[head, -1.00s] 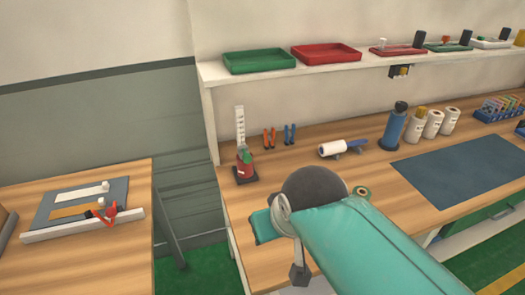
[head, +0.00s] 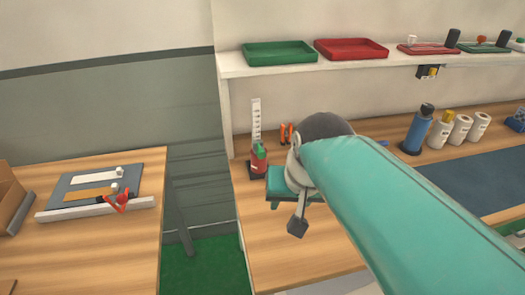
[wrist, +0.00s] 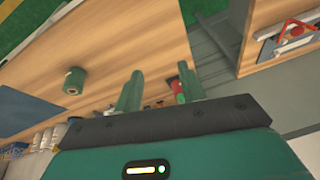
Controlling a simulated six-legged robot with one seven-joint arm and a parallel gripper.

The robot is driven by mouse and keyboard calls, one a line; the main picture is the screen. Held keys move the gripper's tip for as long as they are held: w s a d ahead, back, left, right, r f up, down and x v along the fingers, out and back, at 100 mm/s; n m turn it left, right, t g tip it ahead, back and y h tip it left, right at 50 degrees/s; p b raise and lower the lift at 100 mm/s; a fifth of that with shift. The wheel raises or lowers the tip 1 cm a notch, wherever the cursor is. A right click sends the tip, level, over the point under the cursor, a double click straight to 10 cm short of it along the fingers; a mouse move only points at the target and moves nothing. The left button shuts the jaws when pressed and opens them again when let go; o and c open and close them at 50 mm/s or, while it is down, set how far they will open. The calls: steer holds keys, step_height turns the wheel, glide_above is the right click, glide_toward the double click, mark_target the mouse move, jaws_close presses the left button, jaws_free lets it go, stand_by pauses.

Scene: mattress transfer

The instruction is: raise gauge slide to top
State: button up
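The gauge stands at the near left of the workbench, with an upright white scale (head: 256,118). Its red slide (head: 259,160) with a green top sits low on the scale, just above the dark base. In the head view my gripper's teal body is just right of the slide, and my arm hides its fingertips. In the wrist view my gripper (wrist: 158,84) is open, two green fingers apart with nothing held. A red and green piece, apparently the slide (wrist: 176,88), shows beside the right finger; whether they touch I cannot tell.
Orange-handled pliers (head: 286,133) stand behind my arm. A blue bottle (head: 418,130) and white rolls (head: 461,129) are farther right. A shelf (head: 235,66) with trays hangs above. A green tape roll (wrist: 74,80) lies on the bench. A side table (head: 100,245) stands left, across a gap.

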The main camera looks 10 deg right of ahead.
steer(key=w+a+f+m+g+y, duration=0.1)
steer(key=w+m+g+y, duration=0.15)
steer(key=w, duration=0.35)
steer(key=w+f+m+g+y, duration=0.1)
steer(key=w+m, duration=0.2)
steer(key=w, duration=0.3)
steer(key=m+y, duration=1)
steer(key=y, duration=0.4)
glide_toward(264, 151)
steer(key=shift+g, duration=0.25)
steer(key=a, duration=1.1)
steer(key=shift+w, duration=0.3)
jaws_close()
